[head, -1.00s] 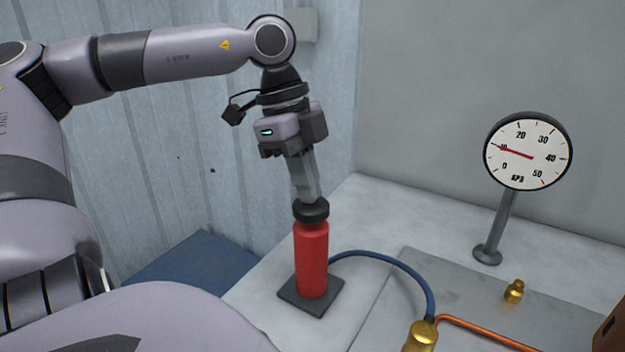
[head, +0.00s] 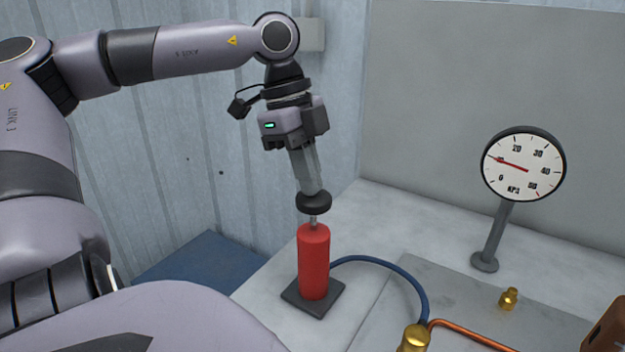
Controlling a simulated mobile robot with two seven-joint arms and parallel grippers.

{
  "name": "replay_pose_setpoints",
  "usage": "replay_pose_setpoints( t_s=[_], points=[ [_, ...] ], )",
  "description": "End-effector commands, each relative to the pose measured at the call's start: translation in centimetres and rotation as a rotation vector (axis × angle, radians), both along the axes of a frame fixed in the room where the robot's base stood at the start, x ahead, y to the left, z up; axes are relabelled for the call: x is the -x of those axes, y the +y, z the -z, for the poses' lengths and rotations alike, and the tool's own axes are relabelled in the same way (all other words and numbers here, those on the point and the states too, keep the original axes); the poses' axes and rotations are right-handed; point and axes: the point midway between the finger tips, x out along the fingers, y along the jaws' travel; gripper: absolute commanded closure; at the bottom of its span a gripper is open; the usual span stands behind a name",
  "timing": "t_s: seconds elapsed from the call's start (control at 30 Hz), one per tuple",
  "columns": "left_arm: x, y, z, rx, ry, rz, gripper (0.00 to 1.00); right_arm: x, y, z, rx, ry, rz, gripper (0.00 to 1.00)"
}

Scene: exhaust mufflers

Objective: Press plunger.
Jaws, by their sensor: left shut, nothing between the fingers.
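The plunger's black knob (head: 314,203) stands above the red pump cylinder (head: 314,262), with a short stretch of metal rod showing between them. The cylinder is upright on a dark square base plate (head: 331,300). My left gripper (head: 314,191) is shut and empty, pointing down, with its fingertips at the top of the knob. Whether they press on it or only touch it, I cannot tell. The dial gauge (head: 523,164) stands at the right; its red needle points near 10 kPa. My right gripper is not in view.
A blue hose (head: 391,268) runs from the pump to a brass fitting (head: 413,338) with a copper pipe (head: 470,334). A small brass piece (head: 508,299) lies on the grey plate. A brown object (head: 607,325) is at the right edge.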

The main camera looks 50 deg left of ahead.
Motion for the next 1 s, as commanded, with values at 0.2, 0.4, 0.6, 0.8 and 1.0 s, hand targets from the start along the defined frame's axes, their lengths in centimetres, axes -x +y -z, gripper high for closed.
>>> replay_pose_setpoints(
  t_s=[0.2,0.4,0.6,0.8,1.0],
  points=[
    [0.2,1.5,-4.8,-0.002,-0.007,-0.003,1.00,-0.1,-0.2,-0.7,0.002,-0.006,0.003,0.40],
    [0.6,2.4,-8.5,-0.001,-0.006,-0.001,1.00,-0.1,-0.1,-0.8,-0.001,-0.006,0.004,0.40],
    [0.7,2.9,-10.2,0.001,-0.005,0.002,1.00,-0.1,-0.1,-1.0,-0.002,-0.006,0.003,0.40],
    [0.8,2.9,-10.4,0.002,-0.006,0.002,1.00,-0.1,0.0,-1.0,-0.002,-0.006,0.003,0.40],
    [0.8,2.9,-10.4,0.002,-0.006,0.002,1.00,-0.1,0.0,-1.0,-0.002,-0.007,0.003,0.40]
  ],
)
